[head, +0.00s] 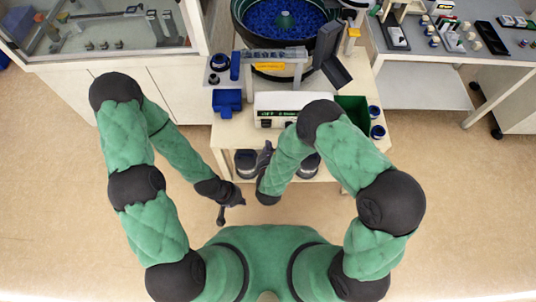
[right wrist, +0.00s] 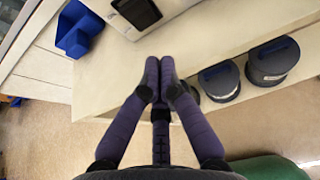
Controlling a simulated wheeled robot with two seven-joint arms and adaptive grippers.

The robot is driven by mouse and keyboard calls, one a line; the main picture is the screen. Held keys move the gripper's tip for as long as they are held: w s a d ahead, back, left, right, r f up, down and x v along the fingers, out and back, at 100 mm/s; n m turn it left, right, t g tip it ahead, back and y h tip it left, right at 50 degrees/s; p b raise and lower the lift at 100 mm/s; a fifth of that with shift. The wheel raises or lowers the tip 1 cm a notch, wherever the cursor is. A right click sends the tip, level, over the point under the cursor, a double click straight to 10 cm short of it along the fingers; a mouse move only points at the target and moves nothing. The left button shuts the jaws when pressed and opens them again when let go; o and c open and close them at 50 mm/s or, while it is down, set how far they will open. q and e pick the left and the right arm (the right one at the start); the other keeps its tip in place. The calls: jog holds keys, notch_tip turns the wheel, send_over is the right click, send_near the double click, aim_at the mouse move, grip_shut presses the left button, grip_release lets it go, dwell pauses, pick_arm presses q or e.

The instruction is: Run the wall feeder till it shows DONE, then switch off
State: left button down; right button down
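The bowl feeder (head: 238,22) stands at the back of the pale table, its dark bowl full of small blue parts. Its white controller box (head: 292,101) sits at the table's front; the small green display reads OFF, with further text too small to read. The box also shows at the top of the right wrist view (right wrist: 180,8). My right gripper (head: 265,150) is just in front of the table edge below the box. In the wrist view its fingertips (right wrist: 160,64) are together with nothing visible between them. My left gripper (head: 231,210) hangs lower left, its fingers spread and empty.
A blue bin (head: 227,101) stands left of the box, a green bin (head: 352,108) and blue-topped cups (head: 377,132) right. Dark canisters (head: 246,163) stand below the tabletop. A glazed cabinet (head: 110,52) is at left, a side table (head: 425,88) at right.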

aim_at(268, 126)
jog(key=w, duration=0.4)
jog(key=shift+w+b, duration=0.1)
jog(key=shift+b, duration=0.25)
jog(key=shift+w+r, duration=0.3)
jog(key=shift+w, duration=0.45)
